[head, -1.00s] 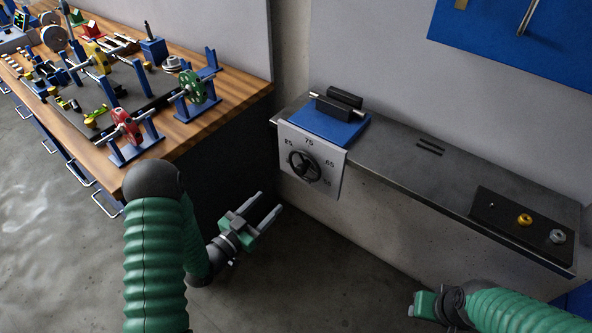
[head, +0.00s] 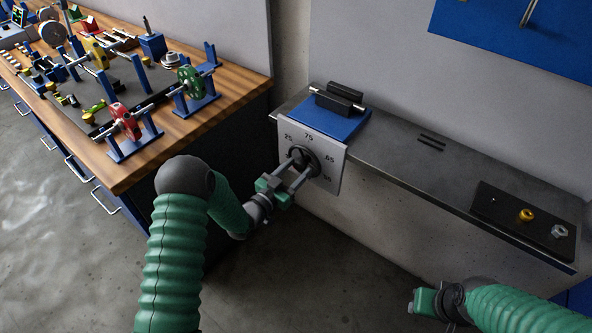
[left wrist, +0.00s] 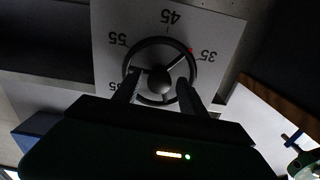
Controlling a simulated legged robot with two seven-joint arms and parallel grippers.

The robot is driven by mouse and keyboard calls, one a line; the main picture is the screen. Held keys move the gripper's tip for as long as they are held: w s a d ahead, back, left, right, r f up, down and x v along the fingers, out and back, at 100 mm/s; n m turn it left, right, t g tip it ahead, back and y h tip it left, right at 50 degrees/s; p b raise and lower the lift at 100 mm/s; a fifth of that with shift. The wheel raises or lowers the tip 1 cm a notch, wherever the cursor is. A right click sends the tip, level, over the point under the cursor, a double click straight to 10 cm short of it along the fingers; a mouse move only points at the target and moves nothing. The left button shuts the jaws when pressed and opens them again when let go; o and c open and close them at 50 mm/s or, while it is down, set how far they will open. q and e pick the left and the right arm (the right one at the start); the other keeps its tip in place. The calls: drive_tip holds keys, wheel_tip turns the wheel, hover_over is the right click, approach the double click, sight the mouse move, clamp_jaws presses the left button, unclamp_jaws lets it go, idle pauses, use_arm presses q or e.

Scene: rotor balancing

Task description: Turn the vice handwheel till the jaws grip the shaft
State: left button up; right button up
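The vice has a blue base (head: 325,122) and dark jaws (head: 340,97), with a pale shaft (head: 318,91) lying between them on the bench. Whether the jaws touch the shaft is too small to tell. The black handwheel (head: 303,153) is on the white dial plate at the bench front. It also shows in the left wrist view (left wrist: 146,51). My left gripper (head: 301,168) is open at the wheel's face, its fingers (left wrist: 158,92) on either side of the hub and overlapping the lower rim. Contact cannot be told. My right gripper (head: 424,303) is low at right, away from the vice; its fingers are unclear.
The dial plate (left wrist: 215,35) carries numbers and a red mark near 35. A dark tray (head: 500,222) with small nuts lies on the bench's right end. A wooden workbench (head: 240,98) crowded with rotors and stands is at left. The bench middle is mostly clear.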

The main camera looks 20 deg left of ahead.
use_arm(q)
clamp_jaws()
drive_tip(key=shift+n, duration=0.6)
drive_tip(key=shift+o, duration=0.9)
unclamp_jaws()
drive_tip(key=shift+s, duration=0.15)
drive_tip(key=v, duration=1.6)
drive_tip(key=shift+s+a+p, duration=0.2)
drive_tip(key=shift+s+p, duration=0.1)
drive_tip(key=shift+p, duration=0.15)
